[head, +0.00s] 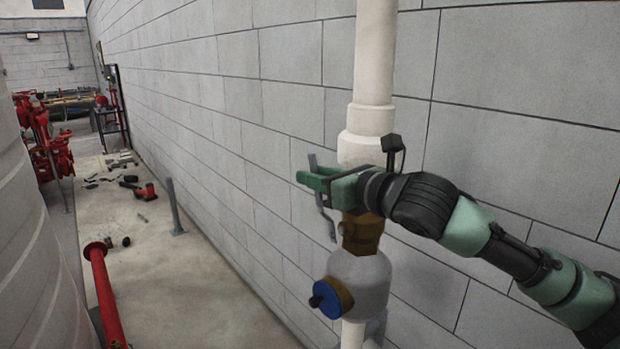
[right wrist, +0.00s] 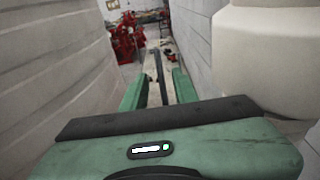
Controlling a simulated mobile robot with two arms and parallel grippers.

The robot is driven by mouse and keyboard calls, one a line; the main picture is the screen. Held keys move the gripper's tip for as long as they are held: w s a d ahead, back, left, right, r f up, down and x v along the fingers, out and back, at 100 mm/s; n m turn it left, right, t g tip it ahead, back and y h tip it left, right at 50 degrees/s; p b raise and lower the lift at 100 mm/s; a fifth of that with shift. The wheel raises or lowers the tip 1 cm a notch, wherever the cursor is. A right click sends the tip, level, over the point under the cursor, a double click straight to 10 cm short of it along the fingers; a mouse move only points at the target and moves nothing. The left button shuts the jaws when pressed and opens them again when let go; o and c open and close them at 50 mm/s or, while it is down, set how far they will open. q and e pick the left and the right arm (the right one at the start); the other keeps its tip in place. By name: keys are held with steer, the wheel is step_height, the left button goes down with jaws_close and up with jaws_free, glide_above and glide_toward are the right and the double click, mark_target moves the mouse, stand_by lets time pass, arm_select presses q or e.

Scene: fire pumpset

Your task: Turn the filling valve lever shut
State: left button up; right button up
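The filling valve lever (head: 326,218) is a thin grey bent bar beside the brass valve body (head: 361,236) on the white vertical pipe. It runs roughly upright, and part of it is hidden behind my right gripper. My right gripper (head: 305,180) is at the lever's upper part, reaching in from the right. In the right wrist view the dark lever bar (right wrist: 158,78) stands between the two green fingers, with a gap visible on both sides. The right gripper is open around the lever, not clamped on it. My left gripper is out of view.
The white pipe (head: 376,60) runs close to the grey block wall (head: 500,70). A blue round handle (head: 326,298) sits below. A large pale tank (head: 30,240) stands left. A red pipe (head: 103,290), scattered floor items and red pump equipment (head: 45,140) lie farther off.

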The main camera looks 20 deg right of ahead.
steer(key=b+v, duration=0.1)
steer(key=v, duration=0.5)
steer(key=shift+a, duration=0.1)
